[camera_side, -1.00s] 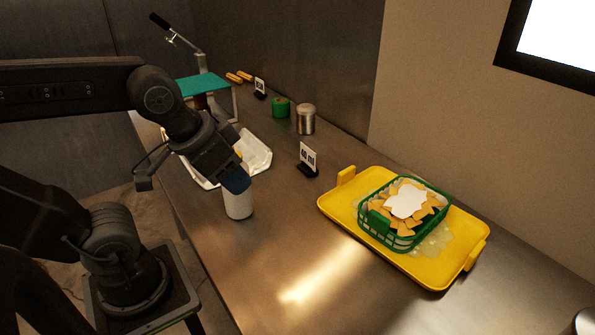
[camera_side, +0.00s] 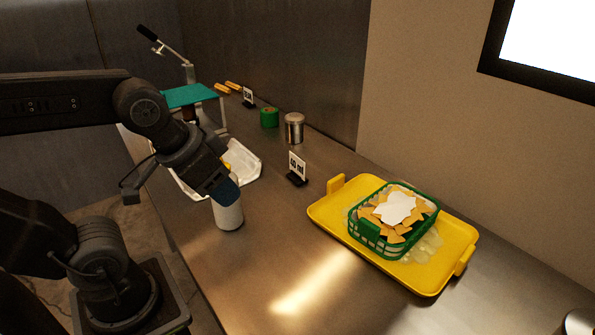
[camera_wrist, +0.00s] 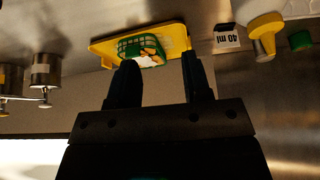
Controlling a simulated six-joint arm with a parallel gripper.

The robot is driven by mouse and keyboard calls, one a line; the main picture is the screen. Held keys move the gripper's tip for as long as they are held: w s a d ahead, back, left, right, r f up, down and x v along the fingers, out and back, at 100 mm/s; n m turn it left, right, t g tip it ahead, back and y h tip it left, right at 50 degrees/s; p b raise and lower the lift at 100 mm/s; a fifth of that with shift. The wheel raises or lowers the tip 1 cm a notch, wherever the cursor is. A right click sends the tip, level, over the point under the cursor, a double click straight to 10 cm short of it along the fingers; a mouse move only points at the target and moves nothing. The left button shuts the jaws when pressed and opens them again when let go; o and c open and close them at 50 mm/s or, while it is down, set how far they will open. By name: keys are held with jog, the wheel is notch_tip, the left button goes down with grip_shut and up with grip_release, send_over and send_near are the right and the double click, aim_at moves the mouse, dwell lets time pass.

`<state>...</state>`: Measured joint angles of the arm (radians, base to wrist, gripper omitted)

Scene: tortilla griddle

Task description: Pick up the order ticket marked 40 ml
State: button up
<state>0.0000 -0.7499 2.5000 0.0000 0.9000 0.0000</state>
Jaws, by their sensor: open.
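The order ticket marked 40 ml (camera_side: 297,163) is a small white card upright in a black stand on the steel counter, behind the yellow tray. The fingertips are hard to make out there.
A yellow tray (camera_side: 326,219) with a green basket (camera_side: 375,243) of chips lies to the right. A steel canister (camera_side: 294,128), a green tub (camera_side: 269,117) and another ticket (camera_side: 248,96) stand farther back. A white tray (camera_side: 250,172) lies behind my gripper.

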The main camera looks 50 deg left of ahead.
jog(key=m+g+y, duration=0.4)
jog(key=m+g, duration=0.1)
jog(key=m, duration=1.3)
send_over(298, 157)
jog(key=d, duration=0.4)
notch_tip(298, 157, down, 4)
jog(key=shift+m, duration=0.3)
jog(key=x, duration=1.3)
jog(key=shift+s+a+f, duration=0.3)
jog(key=shift+s+a, duration=0.05)
jog(key=shift+c, duration=0.3)
grip_shut()
